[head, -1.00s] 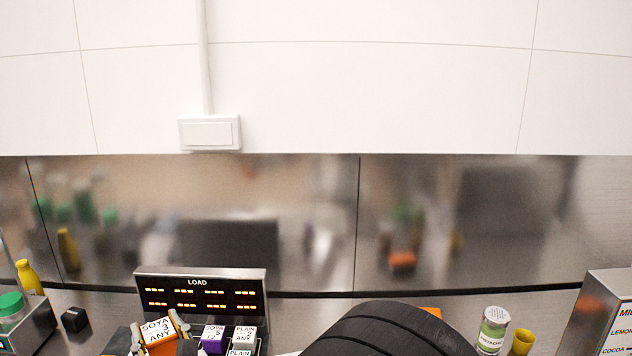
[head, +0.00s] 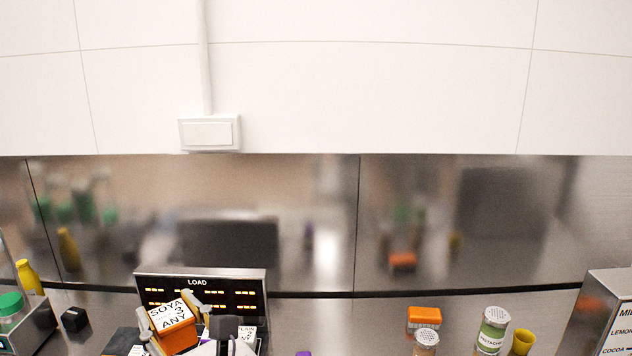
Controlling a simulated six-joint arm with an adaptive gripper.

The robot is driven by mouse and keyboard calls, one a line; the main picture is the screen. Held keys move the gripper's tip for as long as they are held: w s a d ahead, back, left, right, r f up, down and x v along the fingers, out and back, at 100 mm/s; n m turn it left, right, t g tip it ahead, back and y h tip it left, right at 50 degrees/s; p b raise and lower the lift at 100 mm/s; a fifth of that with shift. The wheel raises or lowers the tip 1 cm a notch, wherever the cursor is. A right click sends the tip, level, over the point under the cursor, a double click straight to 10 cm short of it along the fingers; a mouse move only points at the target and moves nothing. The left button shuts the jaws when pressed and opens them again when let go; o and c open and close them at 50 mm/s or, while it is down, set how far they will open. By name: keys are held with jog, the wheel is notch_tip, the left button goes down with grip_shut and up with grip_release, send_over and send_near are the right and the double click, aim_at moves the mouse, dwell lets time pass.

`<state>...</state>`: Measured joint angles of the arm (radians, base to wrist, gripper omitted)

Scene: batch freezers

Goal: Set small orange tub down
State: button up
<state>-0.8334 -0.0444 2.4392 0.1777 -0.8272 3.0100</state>
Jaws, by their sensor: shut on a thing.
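The small orange tub (head: 178,338) has a white lid lettered "SOYA 3 ANY". My gripper (head: 167,308) is shut on it, with one finger on each side. The tub is tilted in the picture and sits in front of the LOAD panel (head: 198,283), covering part of its lit displays. I cannot tell how high the tub's base is, as the surface beneath is hidden by the tub, my gripper and the frame edge.
A white-lidded tub (head: 248,334) shows partly behind my gripper. A black cube (head: 75,319) and yellow bottle (head: 28,277) stand left. At right are an orange block (head: 425,317), a shaker (head: 426,343), a pistachio jar (head: 492,331) and a yellow cup (head: 523,341).

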aim_at(165, 321)
jog(key=s+d+r, duration=0.3)
jog(key=d+r, duration=0.2)
jog(key=r, duration=0.4)
jog(key=shift+d, duration=0.25)
dwell(1.4)
